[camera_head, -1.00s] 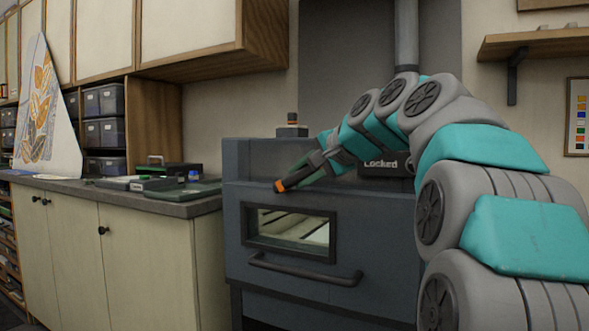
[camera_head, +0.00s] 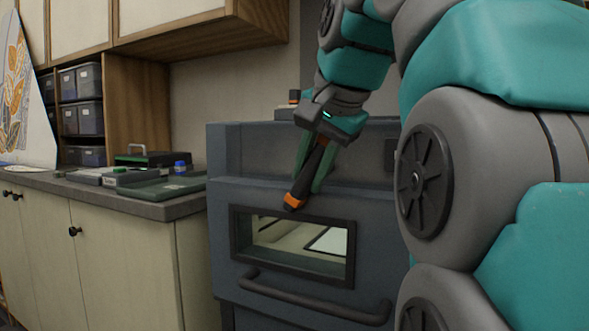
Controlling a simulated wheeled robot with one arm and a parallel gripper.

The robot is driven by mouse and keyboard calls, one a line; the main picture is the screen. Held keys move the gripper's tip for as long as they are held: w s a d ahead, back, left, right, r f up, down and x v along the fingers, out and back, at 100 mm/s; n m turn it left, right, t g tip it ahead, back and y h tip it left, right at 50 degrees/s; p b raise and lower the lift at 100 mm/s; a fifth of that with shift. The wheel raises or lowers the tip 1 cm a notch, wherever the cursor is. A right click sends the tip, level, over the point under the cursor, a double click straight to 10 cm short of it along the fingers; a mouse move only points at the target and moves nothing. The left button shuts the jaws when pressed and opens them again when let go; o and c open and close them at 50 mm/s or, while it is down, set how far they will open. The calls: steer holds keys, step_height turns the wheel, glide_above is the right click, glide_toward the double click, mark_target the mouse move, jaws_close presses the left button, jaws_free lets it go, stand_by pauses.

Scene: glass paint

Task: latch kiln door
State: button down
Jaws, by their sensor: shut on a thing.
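The grey-blue kiln (camera_head: 222,240) stands in the middle. Its front door is closed, with a framed window (camera_head: 335,241) and a dark bar handle (camera_head: 315,298) below it. A black lever with an orange end (camera_head: 294,201) slants down and left across the front above the window. My gripper (camera_head: 316,172) comes down from above, its green fingers shut around the lever's black shaft. The lever's upper end is hidden in the gripper, so I cannot see how it joins the kiln. The kiln's display is mostly hidden behind my arm.
A counter (camera_head: 178,208) with cases and a blue-capped jar (camera_head: 180,167) adjoins the kiln on the left. Wall cabinets (camera_head: 180,18) hang above it. My arm fills the right side. The space in front of the door is clear.

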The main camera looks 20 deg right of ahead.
steer(key=shift+f, duration=0.15)
steer(key=c, duration=0.6)
jaws_free()
steer(key=shift+c, duration=0.2)
steer(key=shift+w+d, duration=0.15)
